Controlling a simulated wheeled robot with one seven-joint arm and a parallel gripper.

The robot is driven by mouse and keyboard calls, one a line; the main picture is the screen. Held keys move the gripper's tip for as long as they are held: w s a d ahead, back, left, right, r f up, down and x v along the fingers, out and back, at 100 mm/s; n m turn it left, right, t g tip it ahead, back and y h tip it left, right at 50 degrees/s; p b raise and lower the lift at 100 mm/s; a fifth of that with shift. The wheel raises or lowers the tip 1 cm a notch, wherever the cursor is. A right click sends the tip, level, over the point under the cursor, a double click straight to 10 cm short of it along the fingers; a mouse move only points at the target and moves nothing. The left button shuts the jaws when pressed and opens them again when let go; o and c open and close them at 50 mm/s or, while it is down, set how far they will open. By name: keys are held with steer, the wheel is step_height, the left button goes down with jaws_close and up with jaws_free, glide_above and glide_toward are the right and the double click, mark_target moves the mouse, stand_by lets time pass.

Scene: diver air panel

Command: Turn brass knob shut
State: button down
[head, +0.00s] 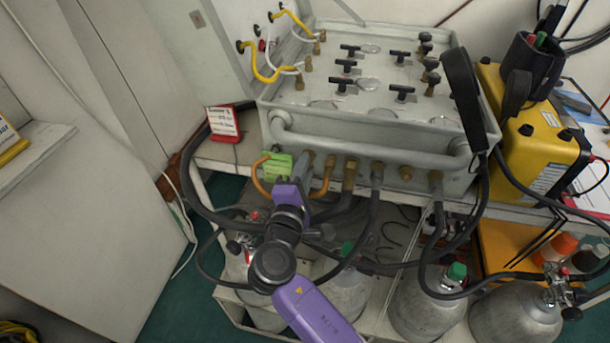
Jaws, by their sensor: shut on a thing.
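The grey diver air panel (330,126) stands on a white bench, with a row of brass fittings (350,172) and hoses along its lower front. My gripper (278,167), with green jaws below the panel's left front, is at the left end of this row. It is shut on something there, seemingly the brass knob. The jaws and wrist hide the held part, so I cannot see the knob's shape or how far it is turned. My purple arm reaches up to it from the bottom of the picture.
Black T-handles (343,85) stand on the panel top. A red-framed sign (224,123) is left of my gripper. Dark hoses (375,215) loop close to my wrist. Grey cylinders (428,302) stand below. A yellow case (535,130) is at right. Floor is free at left.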

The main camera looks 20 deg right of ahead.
steer(key=shift+f+m+b, duration=0.15)
steer(key=shift+m+b, duration=0.25)
steer(key=shift+m, duration=0.2)
steer(key=c, duration=1.5)
jaws_free()
steer(key=v, duration=0.7)
steer(key=shift+s+a+b, duration=0.2)
steer(key=shift+s+b, duration=0.15)
steer(key=shift+w+a, duration=0.1)
